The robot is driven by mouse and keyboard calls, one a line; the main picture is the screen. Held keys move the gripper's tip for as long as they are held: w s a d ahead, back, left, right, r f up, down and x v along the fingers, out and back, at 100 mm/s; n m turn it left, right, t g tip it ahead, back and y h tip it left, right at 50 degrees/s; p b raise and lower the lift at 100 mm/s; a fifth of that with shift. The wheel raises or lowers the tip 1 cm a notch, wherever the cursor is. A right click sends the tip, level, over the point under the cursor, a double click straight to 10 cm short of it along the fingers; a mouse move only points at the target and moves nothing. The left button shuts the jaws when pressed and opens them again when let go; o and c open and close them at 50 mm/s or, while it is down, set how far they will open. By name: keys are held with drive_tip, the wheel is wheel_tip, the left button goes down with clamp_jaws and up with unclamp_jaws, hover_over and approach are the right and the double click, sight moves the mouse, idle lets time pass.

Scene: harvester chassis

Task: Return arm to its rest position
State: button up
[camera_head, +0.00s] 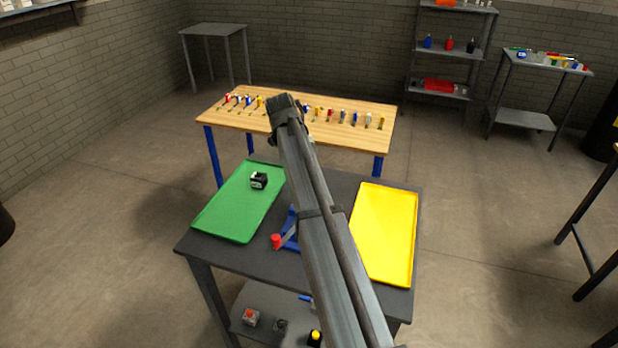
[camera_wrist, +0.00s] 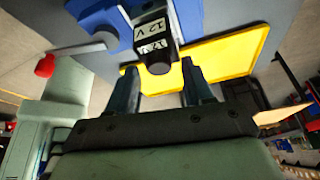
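My gripper (camera_wrist: 158,72) shows in the wrist view with its two dark fingers apart. A black block with white "12 V" labels (camera_wrist: 150,35) stands just beyond the fingertips, between them in the picture. I see gaps beside it, and the fingers do not appear closed on it. It seems to sit at the blue fixture (camera_wrist: 97,22), which has a grey lever with a red knob (camera_wrist: 45,66). In the head view my arm stretches from the bottom up across the dark table (camera_head: 235,258). It hides my gripper and most of the fixture (camera_head: 291,232).
A green tray (camera_head: 225,220) holds a small black-and-white block (camera_head: 259,180). A yellow tray (camera_head: 388,235) looks empty. Behind is a wooden table (camera_head: 225,116) with several coloured tools. A lower shelf holds small parts. Shelving (camera_head: 445,50) stands at the back. Open floor lies on both sides.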

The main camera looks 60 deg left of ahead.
idle(0.5)
